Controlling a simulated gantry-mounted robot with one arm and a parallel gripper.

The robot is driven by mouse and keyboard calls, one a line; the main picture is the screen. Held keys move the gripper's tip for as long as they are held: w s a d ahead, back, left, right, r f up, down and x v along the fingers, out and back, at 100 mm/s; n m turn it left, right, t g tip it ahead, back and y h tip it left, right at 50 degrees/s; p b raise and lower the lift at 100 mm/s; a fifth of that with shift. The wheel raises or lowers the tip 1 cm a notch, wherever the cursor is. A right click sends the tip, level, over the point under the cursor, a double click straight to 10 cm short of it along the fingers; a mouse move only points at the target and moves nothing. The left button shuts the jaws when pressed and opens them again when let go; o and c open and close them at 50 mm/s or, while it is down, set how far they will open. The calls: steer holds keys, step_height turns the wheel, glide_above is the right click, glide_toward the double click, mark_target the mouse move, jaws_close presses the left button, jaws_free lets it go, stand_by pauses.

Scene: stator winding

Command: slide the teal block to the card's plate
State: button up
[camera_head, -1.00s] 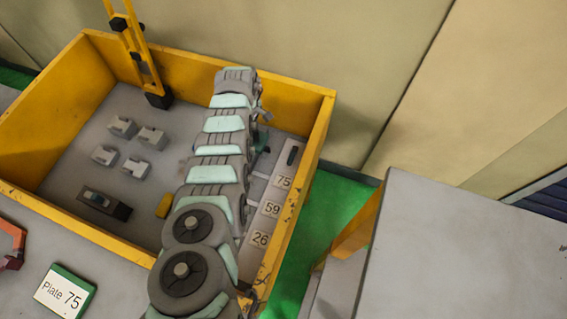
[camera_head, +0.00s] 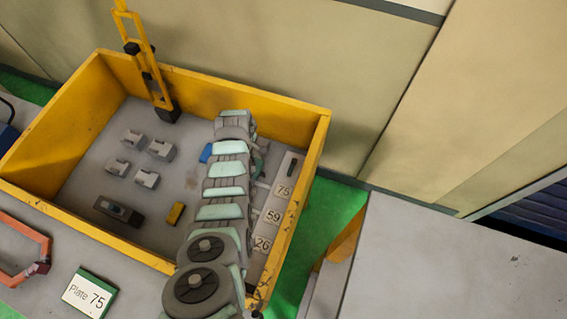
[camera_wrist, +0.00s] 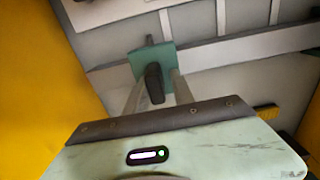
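The teal block (camera_wrist: 166,58) with its upright dark handle (camera_wrist: 154,84) sits at pale rails in the wrist view. My gripper (camera_wrist: 158,80) is above it, its two pale fingers on either side of the handle with gaps visible. Whether the fingers touch the handle is unclear. In the head view my arm covers the gripper and most of the block's area. The card (camera_head: 90,293) reads "Plate 75". Plate labels 75 (camera_head: 284,191), 59 (camera_head: 273,216) and 26 (camera_head: 262,243) run along the bin's right side, with 75 farthest.
A yellow-walled bin (camera_head: 60,213) surrounds the work area. Several small grey blocks (camera_head: 160,150), a dark grey block (camera_head: 117,211), a yellow piece (camera_head: 176,212) and a blue item (camera_head: 206,153) are inside. A yellow post (camera_head: 150,70) rises at the back.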

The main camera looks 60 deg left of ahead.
steer(key=shift+s+d+r+p, duration=0.2)
steer(key=shift+s+d+p, duration=0.35)
steer(key=shift+s+p, duration=0.2)
steer(key=shift+s+d+f, duration=0.15)
steer(key=shift+s+d, duration=0.05)
steer(key=shift+s, duration=0.1)
steer(key=shift+f, duration=0.1)
steer(key=shift+s+d+p, duration=0.2)
steer(key=shift+s+p, duration=0.15)
steer(key=shift+p, duration=0.1)
steer(key=shift+w+a+b, duration=0.15)
steer(key=shift+w+b, duration=0.1)
steer(key=shift+b, duration=0.15)
steer(key=shift+o, duration=1.4)
